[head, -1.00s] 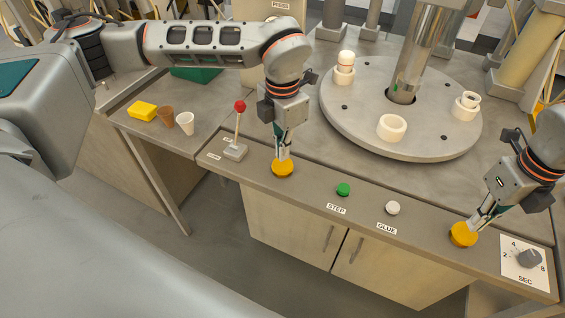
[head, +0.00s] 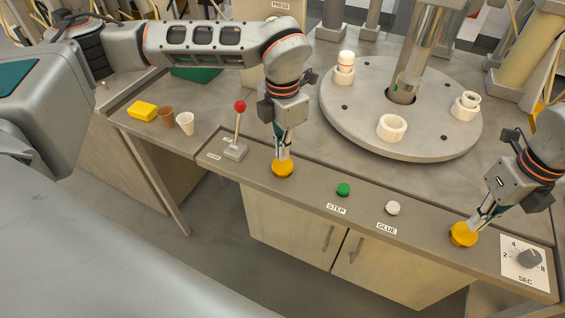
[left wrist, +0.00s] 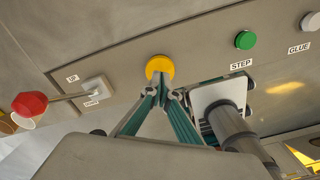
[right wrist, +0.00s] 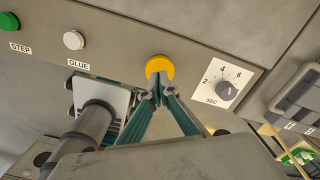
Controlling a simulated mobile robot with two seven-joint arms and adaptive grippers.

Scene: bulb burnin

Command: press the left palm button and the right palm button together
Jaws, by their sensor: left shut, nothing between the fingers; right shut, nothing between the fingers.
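The left palm button (head: 283,169) is a yellow disc on the bench's front strip, beside the red-knobbed lever. My left gripper (head: 283,156) is shut and empty, its fingertips pointing down at this button. In the left wrist view the fingertips overlap the lower edge of the yellow button (left wrist: 160,67). The right palm button (head: 463,235) is a like yellow disc near the timer dial. My right gripper (head: 472,226) is shut and empty, with its tips at this button. In the right wrist view they overlap the yellow button's (right wrist: 160,66) lower edge. I cannot tell whether either button is pressed down.
Between the palm buttons are a green STEP button (head: 343,189) and a white GLUE button (head: 392,208). A lever (head: 239,125) stands left, a SEC dial (head: 529,258) right. A round turntable (head: 350,112) with white parts lies behind. Cups (head: 185,123) stand at far left.

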